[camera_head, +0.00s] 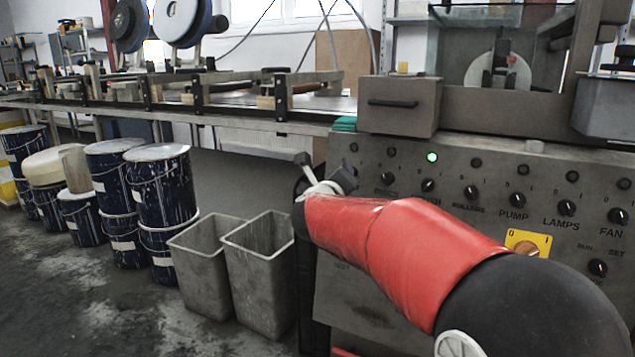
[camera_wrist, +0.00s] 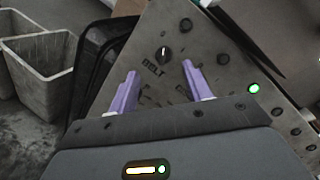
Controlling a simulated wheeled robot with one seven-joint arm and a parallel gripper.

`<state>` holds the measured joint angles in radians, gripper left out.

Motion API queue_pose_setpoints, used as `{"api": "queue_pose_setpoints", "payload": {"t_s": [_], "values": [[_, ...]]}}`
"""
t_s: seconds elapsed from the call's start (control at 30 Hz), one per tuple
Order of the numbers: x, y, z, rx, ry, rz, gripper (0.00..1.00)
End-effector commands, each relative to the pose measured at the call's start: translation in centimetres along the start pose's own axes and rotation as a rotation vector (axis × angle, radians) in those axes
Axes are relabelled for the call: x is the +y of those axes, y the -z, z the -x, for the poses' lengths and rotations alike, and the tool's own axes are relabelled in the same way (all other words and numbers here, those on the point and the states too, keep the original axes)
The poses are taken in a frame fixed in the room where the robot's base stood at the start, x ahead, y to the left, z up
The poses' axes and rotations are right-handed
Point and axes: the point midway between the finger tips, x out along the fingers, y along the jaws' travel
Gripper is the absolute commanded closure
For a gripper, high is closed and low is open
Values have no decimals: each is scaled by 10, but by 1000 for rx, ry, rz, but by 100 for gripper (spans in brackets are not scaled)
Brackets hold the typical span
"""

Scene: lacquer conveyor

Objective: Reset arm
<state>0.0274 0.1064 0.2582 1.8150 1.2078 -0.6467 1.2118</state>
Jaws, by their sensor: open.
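My gripper (camera_wrist: 159,69) is open and empty, with two purple fingers spread apart in the wrist view. It faces the grey control panel (camera_wrist: 215,60), close to a black knob labelled BELT (camera_wrist: 163,54), which shows between the fingers. I cannot tell whether a finger touches the panel. In the head view, my red-sleeved arm reaches forward across the front of the panel (camera_head: 470,160). My arm largely hides the gripper there and covers part of the panel's lower left.
The panel carries several black knobs, a lit green lamp (camera_head: 432,157) and a yellow switch plate (camera_head: 528,243). Two grey bins (camera_head: 262,275) stand left of my arm. Several dark paint buckets (camera_head: 160,190) stand farther left, below the conveyor (camera_head: 225,112). Open floor lies in front of them.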

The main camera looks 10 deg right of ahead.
Motion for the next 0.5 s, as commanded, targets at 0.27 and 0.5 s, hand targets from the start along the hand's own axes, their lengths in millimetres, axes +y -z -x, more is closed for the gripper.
{"api": "queue_pose_setpoints", "payload": {"t_s": [0.27,0.5], "values": [[1,-17,120,-391,-281,895,51],[22,97,249,-680,-630,1764,51]]}}
